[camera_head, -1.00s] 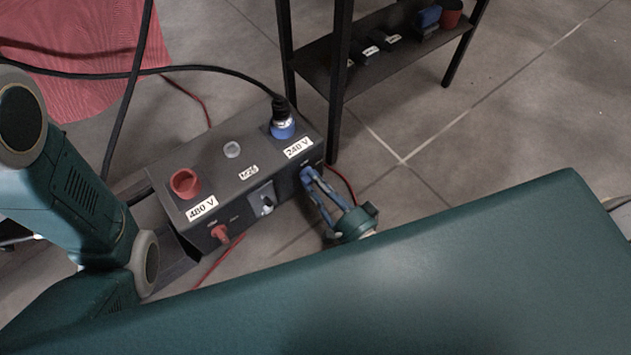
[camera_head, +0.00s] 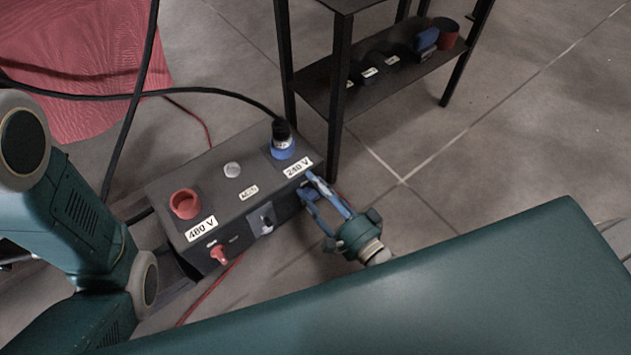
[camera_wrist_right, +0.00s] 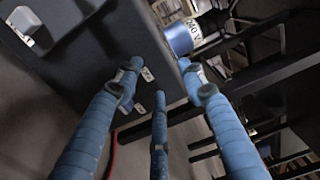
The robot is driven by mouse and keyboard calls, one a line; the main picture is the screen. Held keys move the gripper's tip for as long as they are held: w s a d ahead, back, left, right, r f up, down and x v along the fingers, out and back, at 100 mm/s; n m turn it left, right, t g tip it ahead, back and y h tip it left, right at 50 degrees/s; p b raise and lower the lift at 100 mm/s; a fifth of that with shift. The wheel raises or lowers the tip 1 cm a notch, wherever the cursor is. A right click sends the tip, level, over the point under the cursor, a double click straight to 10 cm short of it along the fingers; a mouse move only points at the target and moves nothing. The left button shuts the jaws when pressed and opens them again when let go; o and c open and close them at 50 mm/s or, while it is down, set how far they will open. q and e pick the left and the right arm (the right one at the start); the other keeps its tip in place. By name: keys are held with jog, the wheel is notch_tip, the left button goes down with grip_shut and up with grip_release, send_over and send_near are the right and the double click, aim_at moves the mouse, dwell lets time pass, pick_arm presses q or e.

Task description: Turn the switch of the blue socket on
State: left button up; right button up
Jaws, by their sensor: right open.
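The blue socket (camera_head: 283,148) sits at the far right of the top of a dark power box (camera_head: 165,187), by a 240 V label, with a black plug standing in it. It also shows in the wrist view (camera_wrist_right: 180,39). My right gripper (camera_head: 312,186) is open, its blue fingers at the right end of the box's front face. In the wrist view the fingers (camera_wrist_right: 158,72) spread before that face, near two small white labels. The blue socket's switch is mostly hidden behind the fingers; I cannot tell its position or whether they touch it. My left gripper is out of view.
A red socket (camera_head: 185,203) by a 480 V label and a red switch (camera_head: 219,254) are at the box's left. A black shelf (camera_head: 340,90) stands close behind the box's right end. A black cable (camera_head: 185,92) runs left from the plug.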

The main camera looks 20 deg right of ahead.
notch_tip(320, 180, up, 3)
jog(key=shift+s+r, duration=0.15)
jog(key=shift+r, duration=0.05)
dwell(0.6)
